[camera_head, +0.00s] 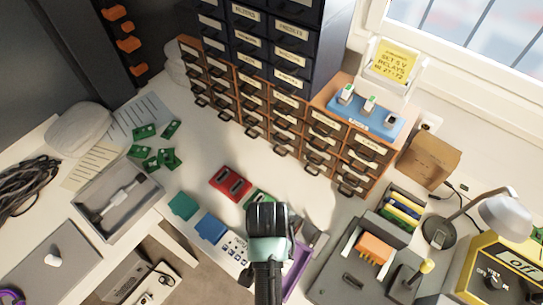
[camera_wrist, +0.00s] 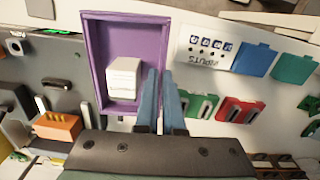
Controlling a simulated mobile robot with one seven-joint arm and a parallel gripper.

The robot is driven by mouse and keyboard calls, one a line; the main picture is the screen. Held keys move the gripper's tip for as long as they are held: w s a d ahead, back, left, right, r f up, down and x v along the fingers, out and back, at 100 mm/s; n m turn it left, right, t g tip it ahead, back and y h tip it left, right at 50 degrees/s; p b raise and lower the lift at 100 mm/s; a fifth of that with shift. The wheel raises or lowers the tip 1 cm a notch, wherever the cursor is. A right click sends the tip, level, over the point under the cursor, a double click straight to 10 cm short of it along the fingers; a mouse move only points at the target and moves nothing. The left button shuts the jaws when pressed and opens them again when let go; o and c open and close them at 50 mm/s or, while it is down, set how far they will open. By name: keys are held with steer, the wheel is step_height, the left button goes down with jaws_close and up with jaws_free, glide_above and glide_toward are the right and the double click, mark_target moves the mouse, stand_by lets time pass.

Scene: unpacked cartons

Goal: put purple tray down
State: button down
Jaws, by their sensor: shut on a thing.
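The purple tray (camera_wrist: 122,32) is a shallow rectangular box with low walls in the wrist view, and a small white block (camera_wrist: 124,76) stands inside it. My gripper (camera_wrist: 160,78) is shut on the tray's right wall in that view, its two blue fingers on either side of the wall. In the head view only a narrow strip of the purple tray (camera_head: 299,264) shows, to the right of and below my gripper (camera_head: 268,212), which hides the rest. I cannot tell whether the tray touches the white worktop.
A white INPUTS panel (camera_wrist: 207,58) lies close beside the tray, with blue, teal and red pieces beyond. A grey unit with an orange block (camera_head: 374,249) stands on the other side. Small drawers (camera_head: 282,128) line the back; a desk lamp (camera_head: 503,216) stands right.

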steer(key=w+r+n, duration=0.3)
steer(key=r+n, duration=0.2)
steer(key=n, duration=0.1)
steer(key=shift+w+d, duration=0.2)
steer(key=shift+d, duration=0.25)
